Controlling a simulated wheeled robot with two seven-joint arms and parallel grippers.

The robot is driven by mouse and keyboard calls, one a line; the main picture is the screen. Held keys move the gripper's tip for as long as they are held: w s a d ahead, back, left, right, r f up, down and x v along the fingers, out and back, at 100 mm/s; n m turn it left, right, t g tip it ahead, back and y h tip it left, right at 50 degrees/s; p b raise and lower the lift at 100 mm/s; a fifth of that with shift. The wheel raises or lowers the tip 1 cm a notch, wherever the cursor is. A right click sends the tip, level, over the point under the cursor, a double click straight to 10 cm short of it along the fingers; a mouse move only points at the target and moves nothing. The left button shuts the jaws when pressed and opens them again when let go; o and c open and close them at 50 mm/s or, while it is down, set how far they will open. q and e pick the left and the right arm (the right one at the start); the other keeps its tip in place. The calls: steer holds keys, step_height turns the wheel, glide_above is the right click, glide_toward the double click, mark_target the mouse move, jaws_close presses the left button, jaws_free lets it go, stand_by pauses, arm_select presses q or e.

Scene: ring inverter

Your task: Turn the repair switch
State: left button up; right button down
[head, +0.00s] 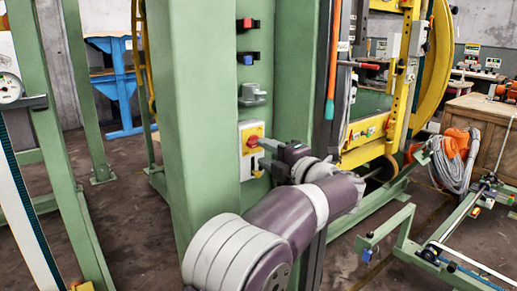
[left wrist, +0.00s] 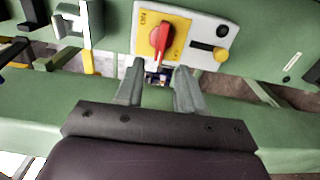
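The repair switch (head: 252,140) is a red knob on a yellow plate, set in a pale panel on the green column. In the left wrist view the red knob (left wrist: 161,40) stands just beyond my fingertips, in line with the gap between them. My left gripper (head: 262,151) is close in front of the panel, at the knob's lower right in the head view. In the left wrist view its two grey fingers (left wrist: 159,73) are apart with nothing between them. The fingers do not appear to touch the knob. My right gripper is not in view.
The pale panel also has a black button (left wrist: 222,31) and a yellow-and-black lever (left wrist: 209,50). Above it on the green column (head: 195,110) are a grey handle (head: 252,94), a blue button (head: 246,59) and a red button (head: 246,23). A yellow frame (head: 402,80) stands to the right.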

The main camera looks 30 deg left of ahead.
arm_select(q)
steer(key=v, duration=0.8)
steer(key=shift+s+d+p, duration=0.2)
steer(key=shift+d+p, duration=0.1)
steer(key=shift+d, duration=0.05)
